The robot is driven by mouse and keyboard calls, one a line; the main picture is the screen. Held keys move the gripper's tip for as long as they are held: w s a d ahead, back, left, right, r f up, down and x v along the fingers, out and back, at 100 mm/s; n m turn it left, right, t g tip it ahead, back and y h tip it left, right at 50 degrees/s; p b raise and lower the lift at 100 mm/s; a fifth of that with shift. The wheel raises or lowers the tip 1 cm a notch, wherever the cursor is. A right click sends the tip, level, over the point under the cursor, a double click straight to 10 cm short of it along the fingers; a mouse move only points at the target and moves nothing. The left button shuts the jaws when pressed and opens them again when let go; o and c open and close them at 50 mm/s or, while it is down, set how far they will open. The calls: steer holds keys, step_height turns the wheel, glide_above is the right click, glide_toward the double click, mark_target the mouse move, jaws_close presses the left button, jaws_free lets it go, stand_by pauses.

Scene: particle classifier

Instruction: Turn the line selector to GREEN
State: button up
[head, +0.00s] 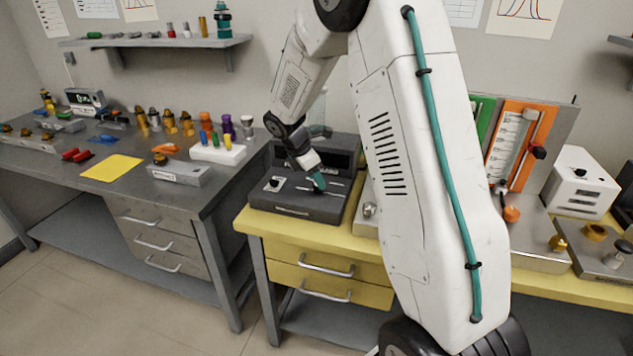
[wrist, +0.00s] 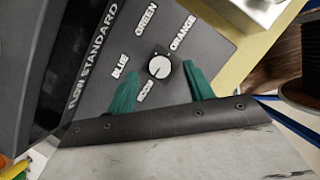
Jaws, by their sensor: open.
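The line selector (wrist: 159,67) is a small round knob with a white face on a dark panel in the wrist view. The labels BLUE, GREEN and ORANGE stand around it, with a fourth label below that is hard to read. Its pointer direction is not clear. My gripper (wrist: 160,68) is open, its green fingers on either side of the knob, with visible gaps; contact cannot be told. In the head view my gripper (head: 318,183) is low over the dark flow standard unit (head: 297,208), and the selector is not distinguishable there.
The unit stands on a yellow bench (head: 285,240) with drawers. A grey bench (head: 205,190) with several small parts and a yellow mat (head: 111,168) is at left. A panel with an orange board (head: 519,145) and a white box (head: 581,185) stand at right.

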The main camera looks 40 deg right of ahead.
steer(key=shift+x, duration=1.15)
steer(key=shift+c, duration=0.3)
steer(key=c, duration=0.9)
